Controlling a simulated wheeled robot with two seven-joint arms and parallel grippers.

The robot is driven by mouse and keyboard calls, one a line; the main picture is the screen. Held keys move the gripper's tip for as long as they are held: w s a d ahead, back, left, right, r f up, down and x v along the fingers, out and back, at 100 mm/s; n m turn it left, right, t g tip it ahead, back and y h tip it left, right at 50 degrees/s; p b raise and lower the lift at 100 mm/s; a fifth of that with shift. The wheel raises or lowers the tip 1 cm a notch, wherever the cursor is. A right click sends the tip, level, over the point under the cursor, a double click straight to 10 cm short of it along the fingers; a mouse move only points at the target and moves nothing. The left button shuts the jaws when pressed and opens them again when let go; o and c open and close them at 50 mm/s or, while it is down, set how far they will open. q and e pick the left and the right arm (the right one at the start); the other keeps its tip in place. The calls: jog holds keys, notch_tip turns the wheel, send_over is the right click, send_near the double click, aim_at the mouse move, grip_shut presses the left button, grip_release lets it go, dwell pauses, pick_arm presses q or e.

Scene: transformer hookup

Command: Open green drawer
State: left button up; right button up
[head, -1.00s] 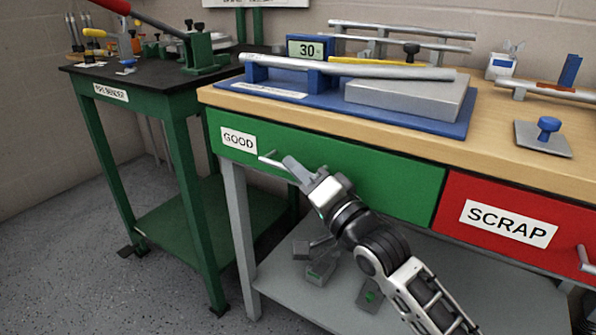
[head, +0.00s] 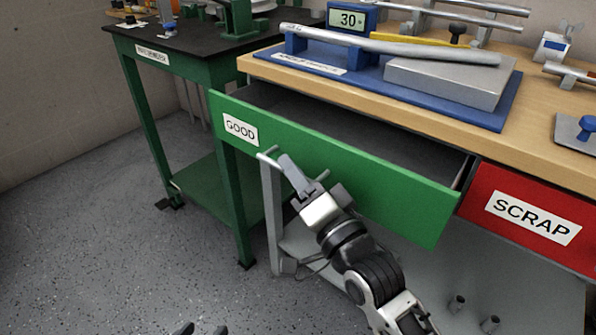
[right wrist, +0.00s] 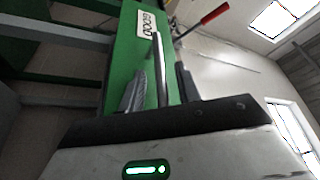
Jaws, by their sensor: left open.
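The green drawer (head: 340,171) labelled GOOD is pulled out under the bench top, and its dark inside shows. Its silver bar handle (head: 268,157) is on the front near the label, and it also shows in the right wrist view (right wrist: 157,70). My right gripper (head: 312,178) is at the handle. In the right wrist view its fingers stand apart on either side of the bar, with gaps visible. My left gripper (head: 203,330) shows only as dark fingertips at the bottom edge, spread apart and empty, far from the drawer.
The red SCRAP drawer (head: 528,218) is shut to the right. The bench top (head: 545,105) holds a blue fixture board (head: 492,120) with a metal pipe. A green bender table (head: 188,78) stands at the left. The floor in front is open.

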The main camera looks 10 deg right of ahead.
jog(key=p+v, duration=0.1)
jog(key=v, duration=1.5)
jog(key=shift+f, duration=0.15)
